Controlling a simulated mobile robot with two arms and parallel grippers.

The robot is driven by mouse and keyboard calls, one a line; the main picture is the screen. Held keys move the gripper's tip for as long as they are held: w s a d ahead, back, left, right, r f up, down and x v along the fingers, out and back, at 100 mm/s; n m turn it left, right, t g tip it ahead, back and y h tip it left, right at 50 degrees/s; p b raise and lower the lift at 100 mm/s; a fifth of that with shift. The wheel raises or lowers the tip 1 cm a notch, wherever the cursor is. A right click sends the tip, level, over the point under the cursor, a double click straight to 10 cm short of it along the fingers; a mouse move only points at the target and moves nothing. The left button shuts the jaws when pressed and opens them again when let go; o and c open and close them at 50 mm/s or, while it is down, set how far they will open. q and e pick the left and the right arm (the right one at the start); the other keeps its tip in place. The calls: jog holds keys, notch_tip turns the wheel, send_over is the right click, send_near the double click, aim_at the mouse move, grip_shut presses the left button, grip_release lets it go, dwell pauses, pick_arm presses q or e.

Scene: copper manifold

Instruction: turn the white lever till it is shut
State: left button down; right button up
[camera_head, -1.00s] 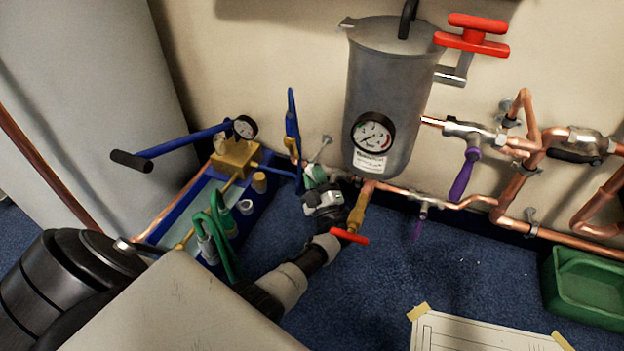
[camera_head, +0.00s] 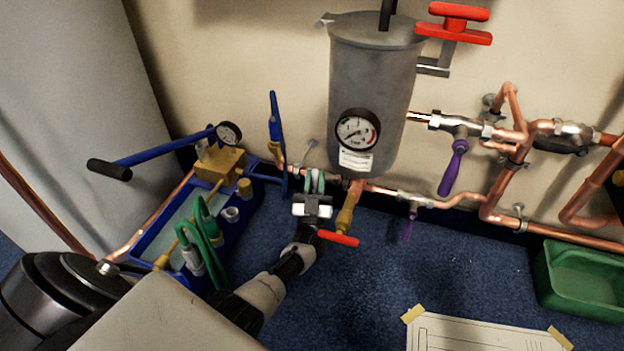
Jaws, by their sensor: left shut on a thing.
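My left gripper (camera_head: 316,182) reaches in from the lower left and is at the copper pipe below the grey tank. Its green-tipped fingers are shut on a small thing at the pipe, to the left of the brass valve. The held thing fits the white lever, but the gripper hides it, so I cannot make out its shape or angle. My right gripper is not in view.
The grey tank (camera_head: 372,90) with a gauge (camera_head: 357,130) stands above. A red-handled brass valve (camera_head: 346,212) is close right of my gripper. A blue lever (camera_head: 276,118), purple levers (camera_head: 453,168), a blue pump tray (camera_head: 233,240) and green bin (camera_head: 578,282) surround it.

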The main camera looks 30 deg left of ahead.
pick_arm(q)
jog(key=shift+d+f+m+t+h, duration=0.1)
jog(key=shift+d+m+t+h, duration=0.2)
jog(key=shift+m+h, duration=0.4)
jog(key=c, duration=1)
grip_release()
jog(key=shift+c, duration=0.2)
jog(key=shift+a+n+y, duration=0.2)
jog(key=shift+n+y, duration=0.2)
jog(key=shift+y, duration=0.1)
